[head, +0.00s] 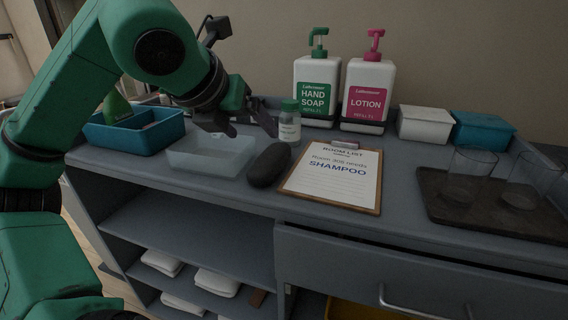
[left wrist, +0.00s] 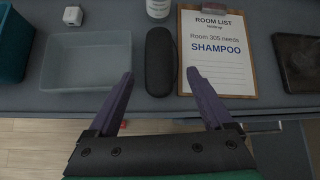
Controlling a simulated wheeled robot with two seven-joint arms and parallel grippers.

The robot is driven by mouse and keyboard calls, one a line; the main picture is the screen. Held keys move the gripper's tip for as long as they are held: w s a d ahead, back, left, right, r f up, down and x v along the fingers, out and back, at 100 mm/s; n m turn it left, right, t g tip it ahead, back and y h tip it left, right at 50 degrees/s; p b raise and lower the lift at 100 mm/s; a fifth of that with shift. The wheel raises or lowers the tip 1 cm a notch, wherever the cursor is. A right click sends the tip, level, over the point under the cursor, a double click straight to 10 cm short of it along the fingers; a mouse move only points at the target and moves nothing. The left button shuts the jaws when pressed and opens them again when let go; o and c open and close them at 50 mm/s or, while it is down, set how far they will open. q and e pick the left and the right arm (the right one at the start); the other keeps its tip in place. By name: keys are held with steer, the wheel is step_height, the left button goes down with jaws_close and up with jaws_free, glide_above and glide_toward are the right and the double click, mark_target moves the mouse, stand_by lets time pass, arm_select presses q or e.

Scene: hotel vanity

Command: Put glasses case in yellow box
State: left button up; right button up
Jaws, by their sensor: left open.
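The glasses case (head: 269,165), a dark elongated rounded case, lies on the grey counter between a clear tray and a clipboard. In the left wrist view the case (left wrist: 160,60) lies ahead of and between the fingertips. My left gripper (head: 247,126) is open and empty, above the counter near the case; it also shows in the left wrist view (left wrist: 160,76). A yellow thing, perhaps the yellow box (head: 358,311), shows only as a strip at the bottom edge, below the drawer; most of it is hidden. My right gripper is not in view.
The clear tray (head: 210,166) is left of the case, the clipboard (head: 335,176) right. A small bottle (head: 289,128) stands behind. Soap (head: 317,92) and lotion (head: 366,95) dispensers stand farther back. Right is a dark tray (head: 490,222) with two glasses. The drawer (head: 410,270) has a handle.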

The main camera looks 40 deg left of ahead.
arm_select(q)
steer(key=x, duration=0.7)
steer(key=shift+a, duration=0.2)
steer(key=p+x, duration=0.1)
steer(key=x, duration=0.6)
steer(key=shift+p, duration=0.3)
steer(key=shift+s+d, duration=0.1)
steer(key=shift+s, duration=0.05)
steer(key=shift+c, duration=0.3)
steer(key=c, duration=1.2)
steer(key=shift+o, duration=0.2)
step_height(320, 180, up, 13)
steer(key=p, duration=1.1)
step_height(320, 180, up, 7)
glide_above(271, 152)
steer(key=shift+w, duration=0.25)
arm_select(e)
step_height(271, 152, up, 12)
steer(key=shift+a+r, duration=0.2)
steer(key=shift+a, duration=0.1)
